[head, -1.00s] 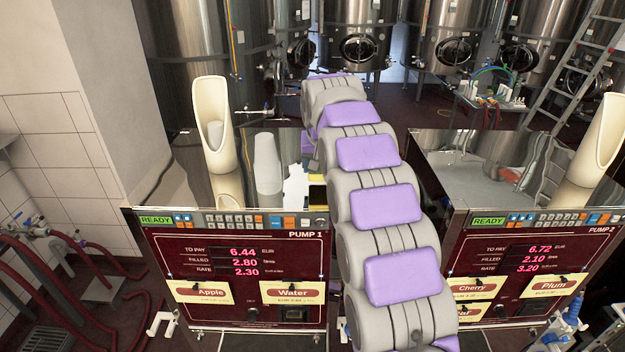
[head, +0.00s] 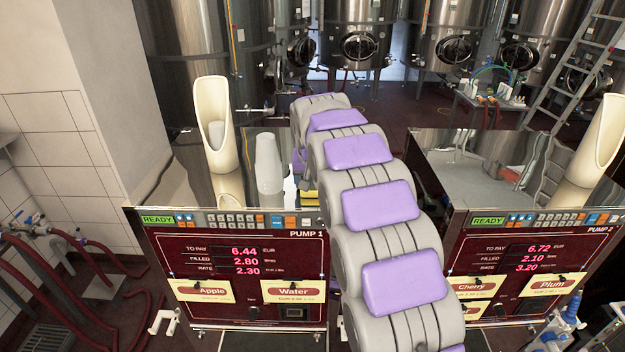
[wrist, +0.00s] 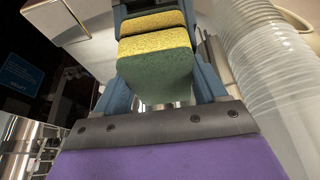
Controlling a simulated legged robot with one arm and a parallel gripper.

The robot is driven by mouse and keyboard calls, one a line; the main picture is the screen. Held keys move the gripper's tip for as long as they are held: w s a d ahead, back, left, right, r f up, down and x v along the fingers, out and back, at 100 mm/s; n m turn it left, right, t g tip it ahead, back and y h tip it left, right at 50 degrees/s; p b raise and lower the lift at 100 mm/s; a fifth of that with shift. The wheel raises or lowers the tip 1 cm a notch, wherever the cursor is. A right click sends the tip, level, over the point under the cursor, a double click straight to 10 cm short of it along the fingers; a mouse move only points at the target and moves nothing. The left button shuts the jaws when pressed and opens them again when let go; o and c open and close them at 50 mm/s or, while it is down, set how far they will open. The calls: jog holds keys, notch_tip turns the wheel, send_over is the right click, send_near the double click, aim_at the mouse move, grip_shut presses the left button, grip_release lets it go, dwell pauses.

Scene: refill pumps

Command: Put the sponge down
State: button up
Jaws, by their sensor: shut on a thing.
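The sponge (wrist: 157,72), green with a yellow layer, is between the blue-grey fingers of my gripper (wrist: 155,50) in the wrist view. My gripper is shut on it. A second yellow strip lies just beyond it; I cannot tell whether this is a reflection. In the head view my arm reaches over the right end of the shiny top of Pump 1 (head: 225,185) and hides most of the gripper. A small yellow patch (head: 311,187) shows beside the arm there. I cannot tell whether the sponge touches the top.
A stack of clear cups (head: 268,163) stands on the pump top, left of my arm; it is close on the right in the wrist view (wrist: 262,75). A cream cup holder (head: 212,110) stands farther left. Pump 2 (head: 540,255) is to the right, across a gap.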

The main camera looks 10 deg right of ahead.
jog(key=o, duration=0.9)
jog(key=shift+a+f, duration=0.1)
jog(key=shift+a, duration=0.05)
jog(key=shift+o, duration=0.2)
jog(key=d+b+v, duration=0.1)
jog(key=v, duration=1.1)
jog(key=s+f+g, duration=0.2)
jog(key=s+f, duration=0.3)
jog(key=s, duration=1.1)
jog(key=s+f+n+g, duration=0.1)
jog(key=s+f, duration=0.5)
jog(key=s, duration=1)
jog(key=s+f+n+g, duration=0.1)
jog(key=s+f+g, duration=0.2)
jog(key=s, duration=1.3)
notch_tip(320, 180, down, 2)
jog(key=shift+f+y, duration=0.25)
jog(key=shift+y, duration=0.15)
jog(key=shift+f, duration=0.1)
notch_tip(320, 180, down, 17)
jog(key=b, duration=1.7)
